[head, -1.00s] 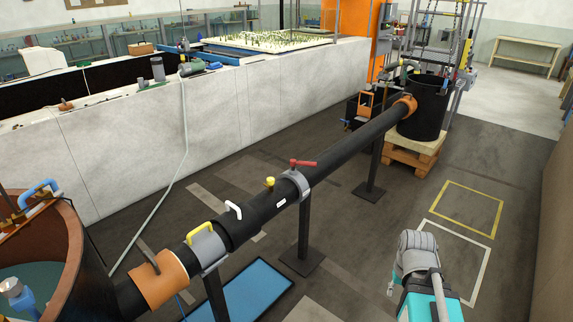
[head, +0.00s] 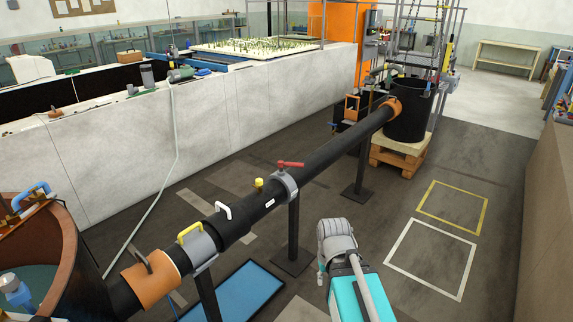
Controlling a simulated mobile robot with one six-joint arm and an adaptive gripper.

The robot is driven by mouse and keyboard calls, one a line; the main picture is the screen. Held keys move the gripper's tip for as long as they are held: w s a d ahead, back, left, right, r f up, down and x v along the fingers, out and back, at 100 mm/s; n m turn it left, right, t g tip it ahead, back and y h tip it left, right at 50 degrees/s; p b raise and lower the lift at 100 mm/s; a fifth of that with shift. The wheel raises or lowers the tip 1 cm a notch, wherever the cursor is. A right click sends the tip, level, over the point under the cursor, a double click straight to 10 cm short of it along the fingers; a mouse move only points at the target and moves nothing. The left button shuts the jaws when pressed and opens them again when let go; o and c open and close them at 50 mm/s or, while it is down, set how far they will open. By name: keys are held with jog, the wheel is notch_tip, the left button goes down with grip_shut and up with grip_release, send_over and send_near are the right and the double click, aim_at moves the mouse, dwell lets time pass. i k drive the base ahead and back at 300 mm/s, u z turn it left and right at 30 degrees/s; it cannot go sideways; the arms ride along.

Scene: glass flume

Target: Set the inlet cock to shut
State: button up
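A long black pipe (head: 325,155) slopes across the head view. A dark grey lever (head: 143,261) stands at the orange collar (head: 152,281) near the brown tank. No label tells me which one is the inlet cock. My arm (head: 338,243) is folded at the lower middle, right of the pipe and apart from both levers. My gripper's fingers cannot be made out.
Yellow (head: 190,231) and white (head: 223,209) handles and a yellow knob (head: 259,184) also sit on the pipe. Post feet (head: 292,262) and a blue tray (head: 232,293) stand beneath.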

aim_at(281, 164)
jog(key=z, duration=1)
jog(key=i, duration=1.2)
jog(key=u, duration=0.55)
